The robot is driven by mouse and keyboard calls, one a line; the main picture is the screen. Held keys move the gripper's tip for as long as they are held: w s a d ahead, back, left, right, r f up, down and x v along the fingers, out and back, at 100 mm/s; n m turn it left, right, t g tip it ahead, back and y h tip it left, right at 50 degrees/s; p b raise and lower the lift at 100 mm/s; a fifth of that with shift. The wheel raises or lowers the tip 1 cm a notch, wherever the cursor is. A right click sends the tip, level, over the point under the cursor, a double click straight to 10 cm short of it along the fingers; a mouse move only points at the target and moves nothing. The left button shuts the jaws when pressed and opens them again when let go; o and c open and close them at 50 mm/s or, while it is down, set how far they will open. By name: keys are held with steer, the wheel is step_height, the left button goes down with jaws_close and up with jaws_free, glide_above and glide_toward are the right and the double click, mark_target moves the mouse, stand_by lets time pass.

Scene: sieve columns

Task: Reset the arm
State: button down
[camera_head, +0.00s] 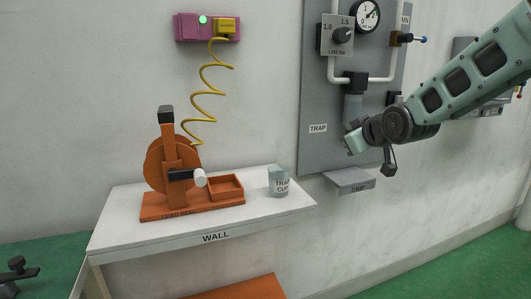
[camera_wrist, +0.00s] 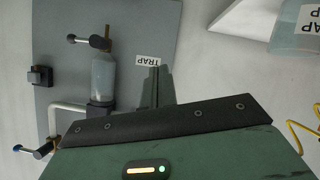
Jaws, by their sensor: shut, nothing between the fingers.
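My gripper (camera_wrist: 155,72) is shut and empty in the wrist view, its dark fingers close together in front of the grey panel. In the head view my arm reaches in from the right, and its end is in front of the lower part of the panel (camera_head: 312,85), beside the trap (camera_head: 353,107). The fingers are hard to make out there. The trap also shows in the wrist view (camera_wrist: 103,76) as a clear cylinder with a side valve, left of the fingers.
A white wall table (camera_head: 125,222) holds an orange hand-wheel device (camera_head: 165,168) and the trap cup (camera_head: 278,182). A grey drip shelf (camera_head: 349,181) juts out below the panel. A yellow coiled cord (camera_head: 207,90) hangs from a pink wall box (camera_head: 190,27).

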steer(key=s+a+f+g, duration=0.2)
steer(key=s+a+f, duration=0.1)
steer(key=s, duration=0.4)
steer(key=s+a+f+g, duration=0.3)
steer(key=s, duration=0.5)
steer(key=s+a+f+g, duration=0.2)
steer(key=s+a+f, duration=0.15)
steer(key=s, duration=0.35)
steer(key=s+d+f+g+h, duration=0.1)
steer(key=s+f+g, duration=0.15)
steer(key=s, duration=0.75)
steer(key=s+d+f+g+h, duration=0.1)
steer(key=s+g, duration=0.2)
steer(key=s, duration=0.7)
step_height(320, 180, up, 16)
steer(key=p, duration=1.6)
steer(key=shift+s+d+f, duration=0.2)
steer(key=shift+s+f, duration=0.05)
steer(key=shift+s, duration=0.15)
